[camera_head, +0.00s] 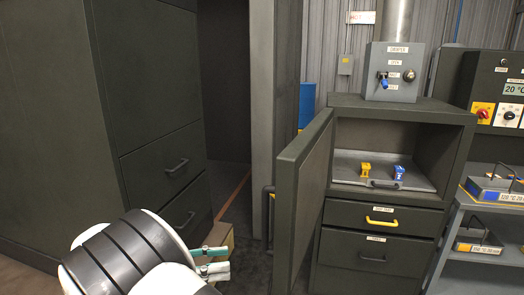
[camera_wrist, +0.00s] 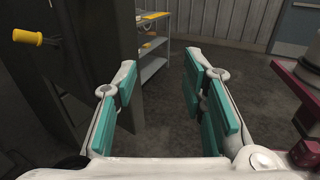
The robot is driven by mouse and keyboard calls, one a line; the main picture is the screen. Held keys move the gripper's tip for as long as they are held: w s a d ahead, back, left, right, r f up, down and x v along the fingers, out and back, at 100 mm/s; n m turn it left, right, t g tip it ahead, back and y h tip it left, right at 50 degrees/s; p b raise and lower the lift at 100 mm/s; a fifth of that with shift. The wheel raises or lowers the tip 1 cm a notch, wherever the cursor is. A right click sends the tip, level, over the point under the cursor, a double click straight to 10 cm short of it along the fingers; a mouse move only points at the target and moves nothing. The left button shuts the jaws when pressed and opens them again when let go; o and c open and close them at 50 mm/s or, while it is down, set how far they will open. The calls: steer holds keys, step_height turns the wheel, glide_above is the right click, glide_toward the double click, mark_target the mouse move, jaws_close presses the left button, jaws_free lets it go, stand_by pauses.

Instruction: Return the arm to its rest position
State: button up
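My gripper (camera_wrist: 161,100) shows in the wrist view with its two teal-padded fingers spread apart. Nothing is between the fingers; dark floor shows through the gap. In the head view my gripper (camera_head: 213,261) is at the bottom, left of centre, at the end of my white and black arm. It is in front of the grey cabinets and holds nothing that I can see. Much of my arm is outside the head view.
An open cabinet door (camera_head: 301,200) stands right of my gripper. The cabinet's shelf (camera_head: 348,178) bears a yellow item (camera_head: 365,170) and a blue item (camera_head: 399,173). In the wrist view, a yellow handle (camera_wrist: 28,37) is at left and a dark red object (camera_wrist: 298,88) at right.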

steer(key=s+d+r+m+g+y, duration=0.2)
steer(key=d+r+m+g+y, duration=0.25)
steer(key=d, duration=0.65)
steer(key=s+d+r+m+g+y, duration=0.1)
steer(key=s+d+r+m+y, duration=0.1)
steer(key=d+r+m+y, duration=0.65)
steer(key=s+d+m+t+y, duration=0.2)
steer(key=s+d, duration=0.3)
steer(key=s, duration=0.3)
steer(key=s+d+m+t+y, duration=0.2)
steer(key=s+d+m+t, duration=0.2)
steer(key=s, duration=0.5)
steer(key=shift+s+d+r+m+t, duration=0.2)
steer(key=shift+d+m+t, duration=0.2)
steer(key=shift+m, duration=0.1)
steer(key=shift+c, duration=0.6)
